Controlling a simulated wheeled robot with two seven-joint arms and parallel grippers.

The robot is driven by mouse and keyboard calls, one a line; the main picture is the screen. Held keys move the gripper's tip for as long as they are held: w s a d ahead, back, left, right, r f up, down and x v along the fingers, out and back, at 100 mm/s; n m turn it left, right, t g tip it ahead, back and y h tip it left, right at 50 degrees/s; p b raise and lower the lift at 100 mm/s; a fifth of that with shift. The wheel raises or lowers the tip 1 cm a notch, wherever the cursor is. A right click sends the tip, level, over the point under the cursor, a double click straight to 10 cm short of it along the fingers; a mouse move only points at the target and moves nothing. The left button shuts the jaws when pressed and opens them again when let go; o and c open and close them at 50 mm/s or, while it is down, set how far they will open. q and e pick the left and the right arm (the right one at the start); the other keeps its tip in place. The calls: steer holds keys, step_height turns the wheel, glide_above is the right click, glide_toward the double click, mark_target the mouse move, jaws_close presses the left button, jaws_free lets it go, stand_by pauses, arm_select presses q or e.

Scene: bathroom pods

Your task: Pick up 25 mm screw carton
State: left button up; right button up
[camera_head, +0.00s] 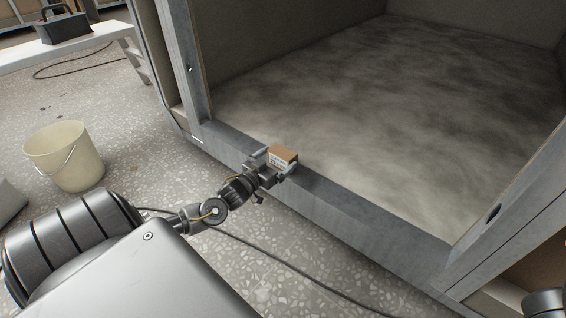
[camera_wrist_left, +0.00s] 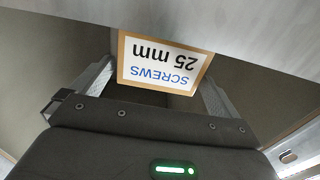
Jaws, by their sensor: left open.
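The 25 mm screw carton (camera_head: 285,153) is a small brown box on the grey sill at the pod's front opening. In the left wrist view its white label (camera_wrist_left: 163,66) reads "SCREWS 25 mm" upside down. My left gripper (camera_head: 276,161) is open at the carton, with one finger on each side of it. In the left wrist view my left gripper (camera_wrist_left: 157,82) has its fingers beside the carton's left and right edges; I cannot tell whether they touch it. My right gripper does not show.
The pod's grey sill (camera_head: 370,222) runs along the opening, with an upright post (camera_head: 185,65) to the left. The pod floor (camera_head: 390,90) is bare. A cream bucket (camera_head: 65,157) stands at left. A cable (camera_head: 290,268) crosses the floor. A dark toolbox (camera_head: 63,27) sits on a bench.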

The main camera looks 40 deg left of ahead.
mark_target(278, 158)
arm_select(q)
steer(key=shift+w+f+b, duration=0.2)
steer(key=shift+w+b, duration=0.45)
steer(key=shift+w, duration=0.6)
steer(key=shift+w+r, duration=0.2)
steer(key=shift+w, duration=0.15)
steer(key=c, duration=1)
steer(key=shift+r, duration=0.2)
